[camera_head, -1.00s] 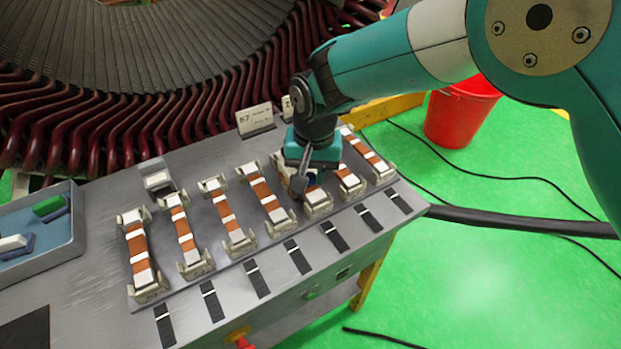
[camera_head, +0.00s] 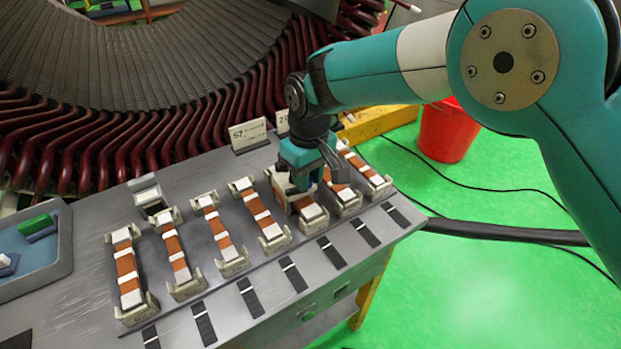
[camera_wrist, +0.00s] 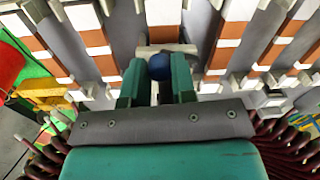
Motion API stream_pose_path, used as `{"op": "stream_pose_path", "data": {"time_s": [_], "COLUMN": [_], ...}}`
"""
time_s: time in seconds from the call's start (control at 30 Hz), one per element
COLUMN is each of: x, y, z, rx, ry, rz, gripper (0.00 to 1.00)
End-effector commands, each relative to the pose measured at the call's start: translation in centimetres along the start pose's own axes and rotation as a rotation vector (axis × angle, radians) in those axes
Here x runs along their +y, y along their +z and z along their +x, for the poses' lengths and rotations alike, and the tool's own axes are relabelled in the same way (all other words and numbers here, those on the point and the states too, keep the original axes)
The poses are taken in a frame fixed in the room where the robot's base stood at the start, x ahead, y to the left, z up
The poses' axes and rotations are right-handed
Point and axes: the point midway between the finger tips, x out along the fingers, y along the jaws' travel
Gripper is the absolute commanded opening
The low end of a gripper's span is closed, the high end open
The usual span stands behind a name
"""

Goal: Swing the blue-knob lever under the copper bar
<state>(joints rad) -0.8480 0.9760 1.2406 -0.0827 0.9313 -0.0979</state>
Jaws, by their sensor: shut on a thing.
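The blue knob (camera_wrist: 159,66) sits between the two green fingers of my gripper (camera_wrist: 157,82) in the wrist view, and the fingers are shut on it. A short pale piece (camera_wrist: 166,49) lies just beyond the knob, across the end of a white-and-copper bar (camera_wrist: 164,34). My gripper hides much of the lever, so I cannot tell how far it lies under the bar. In the head view my gripper (camera_head: 306,186) is low over the far part of a copper bar (camera_head: 306,206), and the knob is hidden there.
More white-banded copper bars (camera_head: 213,226) stand in pale holders on both sides on the grey bench (camera_head: 85,285). Number cards (camera_head: 249,133) stand behind, before the red coil ends. A blue tray (camera_head: 62,262) is at left. A red bucket (camera_head: 446,132) stands on the green floor.

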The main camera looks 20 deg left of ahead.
Motion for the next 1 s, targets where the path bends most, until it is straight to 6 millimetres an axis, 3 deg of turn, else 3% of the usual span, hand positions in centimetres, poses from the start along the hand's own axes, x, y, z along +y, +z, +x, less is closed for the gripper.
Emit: {"op": "stream_pose_path", "data": {"time_s": [0.57, 0.6, 0.7, 1.0], "x": [0.05, 0.05, 0.05, 0.04], "y": [-0.17, -0.16, -0.15, -0.14], "z": [-0.09, -0.09, -0.07, -0.15], "rx": [0.000, 0.000, 0.000, -0.001], "ry": [0.000, 0.000, 0.000, 0.000], "rz": [-0.034, -0.033, -0.033, -0.033], "gripper": [0.01, 0.29, 0.51, 0.51]}}
